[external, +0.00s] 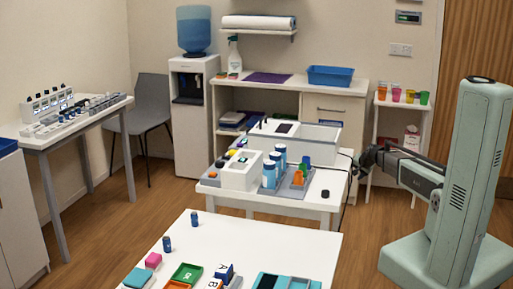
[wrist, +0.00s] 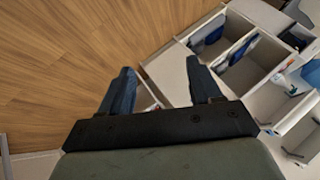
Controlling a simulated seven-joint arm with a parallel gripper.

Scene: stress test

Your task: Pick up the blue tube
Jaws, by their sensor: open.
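Two small dark blue tubes stand upright on the near white table, one farther back (external: 195,218) and one nearer the front (external: 167,244). Larger tubes with blue caps and pale bodies (external: 269,175) stand in a grey rack (external: 286,188) on the middle table. I cannot tell which one the task names. My gripper (external: 362,162) hangs in the air to the right of the middle table, apart from all tubes. In the wrist view its two dark fingers (wrist: 162,78) are spread and empty. No tube shows between them.
A white box unit (external: 305,145) stands on the middle table. The wrist view shows wood floor (wrist: 60,50) and open shelving (wrist: 235,50).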

